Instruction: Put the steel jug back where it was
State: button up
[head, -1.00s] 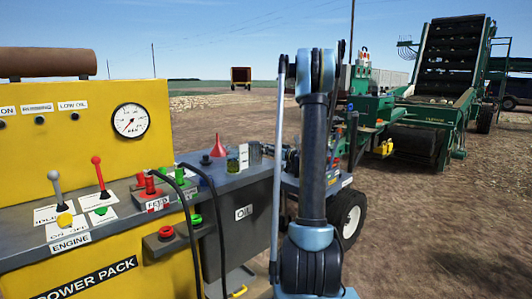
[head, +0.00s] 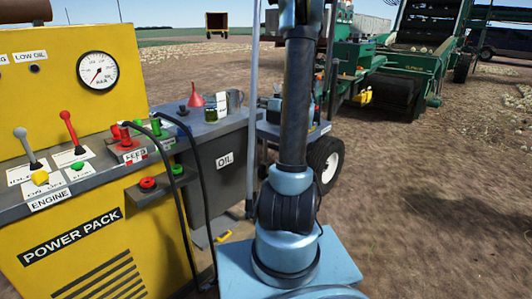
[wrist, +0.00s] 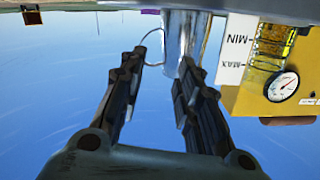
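The steel jug (wrist: 184,38) shows near the top of the wrist view, shiny, with a thin loop handle on its left. The wrist picture is upside down, with sky below. My gripper (wrist: 160,68) points at the jug with its fingers apart. The handle side lies beyond the gap, and the right finger overlaps the jug's outline; I cannot tell whether it touches. In the head view a small grey vessel, apparently the jug (head: 235,100), stands on the grey OIL tank (head: 222,160).
A red funnel (head: 196,98) and an oil jar (head: 211,114) stand close to the jug. The yellow power pack (head: 75,235) with levers, and black hoses (head: 184,215), is at left. A MIN/MAX card (wrist: 236,50) and a gauge (wrist: 282,86) show beside the jug.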

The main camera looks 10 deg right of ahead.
jog(key=s+a+f+g+h, duration=0.1)
jog(key=s+a+f+g, duration=0.2)
jog(key=s, duration=0.4)
jog(key=s+a+m+g+h, duration=0.1)
jog(key=s+a+g, duration=0.1)
jog(key=s+a, duration=0.45)
jog(key=s+a+f+g+h, duration=0.1)
jog(key=s+a+f+g, duration=0.15)
jog(key=s, duration=0.55)
jog(key=s+d+f+m+g+h, duration=0.1)
jog(key=s+d+f+h, duration=0.1)
jog(key=s, duration=0.5)
jog(key=s+d+f+m+g+h, duration=0.1)
jog(key=s+d+f+h, duration=0.1)
jog(key=s, duration=0.6)
jog(key=s+d+f+m+g+h, duration=0.2)
jog(key=s+f, duration=0.3)
jog(key=s, duration=0.3)
jog(key=shift+d+h, duration=0.4)
jog(key=shift+h, duration=0.4)
jog(key=shift+w+f, duration=0.2)
jog(key=shift+w, duration=0.15)
